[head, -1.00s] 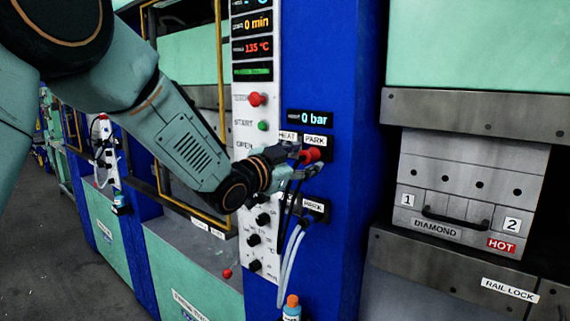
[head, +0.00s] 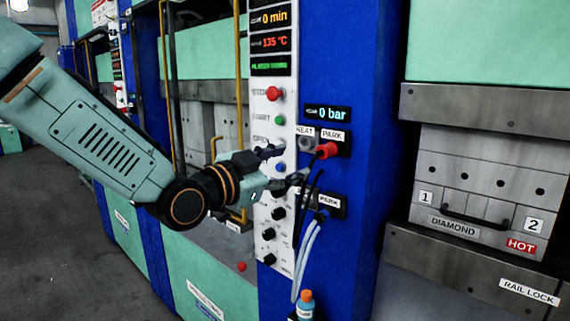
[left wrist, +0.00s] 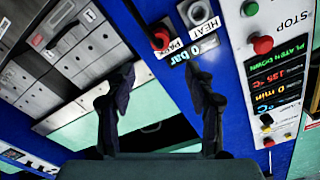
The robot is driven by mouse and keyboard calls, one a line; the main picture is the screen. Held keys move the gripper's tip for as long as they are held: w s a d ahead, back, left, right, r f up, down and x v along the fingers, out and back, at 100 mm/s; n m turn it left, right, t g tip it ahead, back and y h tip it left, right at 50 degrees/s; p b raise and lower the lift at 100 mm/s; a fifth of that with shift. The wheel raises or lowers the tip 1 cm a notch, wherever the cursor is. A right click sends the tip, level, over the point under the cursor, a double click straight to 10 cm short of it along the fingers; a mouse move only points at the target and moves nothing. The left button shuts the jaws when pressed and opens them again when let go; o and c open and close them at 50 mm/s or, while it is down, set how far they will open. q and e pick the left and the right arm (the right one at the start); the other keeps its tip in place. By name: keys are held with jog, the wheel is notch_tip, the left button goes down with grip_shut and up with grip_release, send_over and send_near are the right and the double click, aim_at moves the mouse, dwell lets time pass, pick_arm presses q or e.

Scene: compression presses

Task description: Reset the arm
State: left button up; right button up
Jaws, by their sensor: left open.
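My left arm comes in from the left in the head view. Its gripper (head: 285,165) is open and empty, in front of the white control panel (head: 262,205), left of the red plug (head: 327,150). The plug sits at the socket labelled PARK, beside the empty grey HEAT socket (head: 306,143). In the left wrist view the spread fingers (left wrist: 160,85) have nothing between them. The red plug (left wrist: 160,39) shows beyond them, apart from both fingers. My right gripper is not in view.
The panel has a red stop button (head: 274,93), a green start button (head: 280,119) and black knobs. Dark and pale hoses (head: 305,255) hang below the sockets. An orange-capped bottle (head: 305,303) stands below. A grey DIAMOND mould (head: 478,185) marked HOT is at right.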

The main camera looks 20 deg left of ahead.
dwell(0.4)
pick_arm(q)
jog(key=s+f+n+g+y+b, duration=0.2)
jog(key=s+f+n+g+b, duration=0.15)
jog(key=f, duration=0.95)
jog(key=s+f+n+g+y+b, duration=0.1)
jog(key=s+f+n+g+b, duration=0.2)
jog(key=f, duration=1)
jog(key=s+f+n+g+y+b, duration=0.2)
jog(key=s+f+n, duration=0.2)
jog(key=f, duration=0.9)
jog(key=s+f+g+y+b, duration=0.1)
jog(key=s+f+g+b, duration=0.7)
jog(key=s+f, duration=2)
notch_tip(320, 180, down, 2)
jog(key=b, duration=0.2)
jog(key=shift+s+a+b, duration=0.25)
jog(key=shift+s+b, duration=0.1)
jog(key=shift+b, duration=0.05)
jog(key=shift+g, duration=0.25)
